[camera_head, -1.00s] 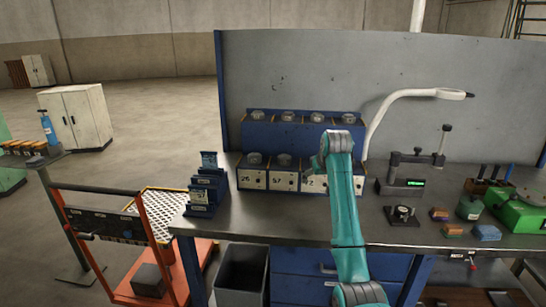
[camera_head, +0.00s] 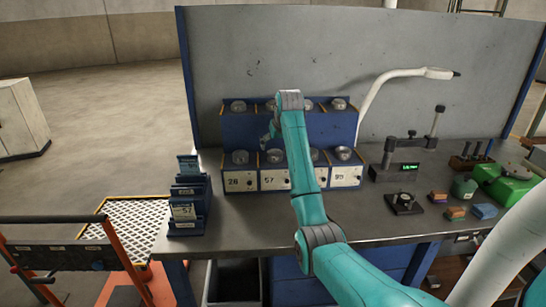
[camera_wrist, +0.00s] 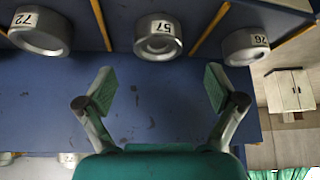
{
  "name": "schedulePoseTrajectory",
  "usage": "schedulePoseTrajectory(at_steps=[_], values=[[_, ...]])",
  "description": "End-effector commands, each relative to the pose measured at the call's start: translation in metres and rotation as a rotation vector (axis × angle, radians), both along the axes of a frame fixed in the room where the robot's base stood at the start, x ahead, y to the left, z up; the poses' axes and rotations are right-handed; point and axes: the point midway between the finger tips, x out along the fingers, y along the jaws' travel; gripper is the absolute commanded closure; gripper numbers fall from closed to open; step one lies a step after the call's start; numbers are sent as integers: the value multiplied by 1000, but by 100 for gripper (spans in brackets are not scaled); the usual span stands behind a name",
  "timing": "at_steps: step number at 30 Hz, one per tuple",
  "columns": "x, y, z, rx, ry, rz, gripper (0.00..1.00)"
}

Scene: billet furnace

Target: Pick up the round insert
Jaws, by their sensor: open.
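Several round metal inserts sit in two rows on a blue rack, one at the lower left (camera_head: 240,157) and one at the lower right (camera_head: 343,153). In the wrist view, three show upside down along the top: one marked 72 (camera_wrist: 40,30), one marked 57 (camera_wrist: 158,38) and one that seems marked 26 (camera_wrist: 245,45). My gripper (camera_wrist: 160,88) is open and empty, its fingers apart and pointing toward the 57 insert without touching it. In the head view my gripper (camera_head: 267,138) is in front of the rack, partly hidden by my arm.
The blue rack (camera_head: 238,128) stands on a grey bench (camera_head: 240,225). A blue card holder (camera_head: 187,210) is at left; a gauge with a green display (camera_head: 405,168), a white lamp arm (camera_head: 375,90) and small blocks (camera_head: 455,212) are at right. The bench front is mostly clear.

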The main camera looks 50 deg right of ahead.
Motion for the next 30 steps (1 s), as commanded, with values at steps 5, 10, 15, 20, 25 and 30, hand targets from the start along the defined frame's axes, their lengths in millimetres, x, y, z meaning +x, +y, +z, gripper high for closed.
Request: schedulePoseTrajectory(at_steps=[5,10,15,20,25,30], values=[[4,-3,-10,1,1,0,7],[11,-10,-27,1,2,0,7],[20,-18,-46,1,2,0,7],[24,-21,-53,0,0,0,7],[24,-21,-53,-1,-1,0,7],[24,-21,-53,-1,-1,0,42]])
